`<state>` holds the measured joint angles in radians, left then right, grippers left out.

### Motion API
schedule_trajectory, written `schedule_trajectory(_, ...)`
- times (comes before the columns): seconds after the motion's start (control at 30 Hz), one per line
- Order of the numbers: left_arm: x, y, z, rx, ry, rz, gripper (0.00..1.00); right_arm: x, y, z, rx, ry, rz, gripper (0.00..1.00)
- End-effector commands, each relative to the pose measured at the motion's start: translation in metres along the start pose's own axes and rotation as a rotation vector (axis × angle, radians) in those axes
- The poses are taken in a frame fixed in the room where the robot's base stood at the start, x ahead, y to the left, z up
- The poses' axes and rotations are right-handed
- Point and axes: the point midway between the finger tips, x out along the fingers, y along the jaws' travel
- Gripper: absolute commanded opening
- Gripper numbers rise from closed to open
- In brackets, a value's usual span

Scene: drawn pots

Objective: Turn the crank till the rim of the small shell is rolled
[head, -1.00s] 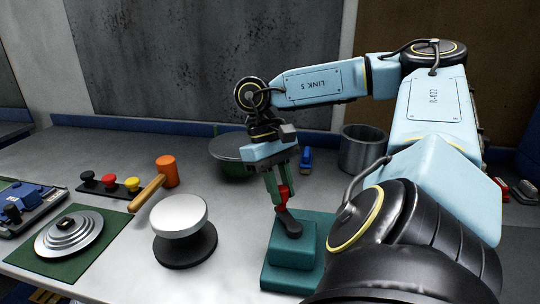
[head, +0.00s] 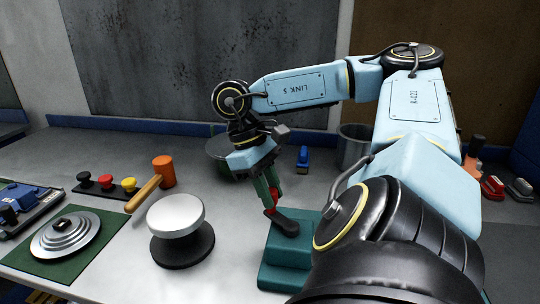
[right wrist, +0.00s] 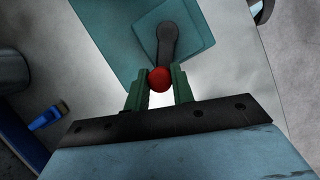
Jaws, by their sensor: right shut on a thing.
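The crank (head: 283,222) is a dark arm with a red knob, mounted on a stepped teal block (head: 292,258) right of centre in the head view. Its arm points up-left from its pivot. My right gripper (head: 269,199) is shut on the red knob; the right wrist view shows the knob (right wrist: 159,79) between two green fingers. A silver, smooth-topped round piece (head: 175,214) sits on a black round base left of the crank. I cannot tell whether this is the small shell, and no rolled rim can be made out. My left gripper is not in view.
Stepped grey discs (head: 68,233) lie on a green mat at left. Black, red and yellow knobs (head: 105,183), an orange-headed mallet (head: 163,171), a small blue item (head: 302,158) and a grey pot (head: 352,147) stand behind.

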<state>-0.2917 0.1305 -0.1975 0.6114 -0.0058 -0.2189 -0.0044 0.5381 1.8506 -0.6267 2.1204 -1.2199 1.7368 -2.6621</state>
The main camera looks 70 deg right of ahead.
Motion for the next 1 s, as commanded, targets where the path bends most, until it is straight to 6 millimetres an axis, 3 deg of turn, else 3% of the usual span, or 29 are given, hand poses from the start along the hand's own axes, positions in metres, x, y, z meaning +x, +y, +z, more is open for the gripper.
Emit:
schedule_trajectory(0.1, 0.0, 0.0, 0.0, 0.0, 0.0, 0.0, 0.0, -0.002, 0.001, -0.001, 0.003, 0.006, 0.002, 0.0)
schedule_trajectory(0.13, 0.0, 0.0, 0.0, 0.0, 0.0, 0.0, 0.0, -0.002, 0.001, -0.001, 0.003, 0.006, 0.002, 0.27)
schedule_trajectory(0.3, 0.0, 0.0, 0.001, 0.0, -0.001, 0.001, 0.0, -0.001, 0.001, 0.0, 0.003, 0.004, 0.001, 0.46)
schedule_trajectory(0.67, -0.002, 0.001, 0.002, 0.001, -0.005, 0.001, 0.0, -0.007, 0.0, -0.001, 0.001, 0.003, -0.001, 0.46)
schedule_trajectory(0.93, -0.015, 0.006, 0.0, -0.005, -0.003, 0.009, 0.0, -0.056, -0.001, -0.001, -0.001, 0.005, -0.005, 0.46)
schedule_trajectory(1.0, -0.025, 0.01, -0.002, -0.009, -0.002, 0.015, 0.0, -0.072, -0.001, 0.001, -0.001, 0.001, -0.003, 0.46)
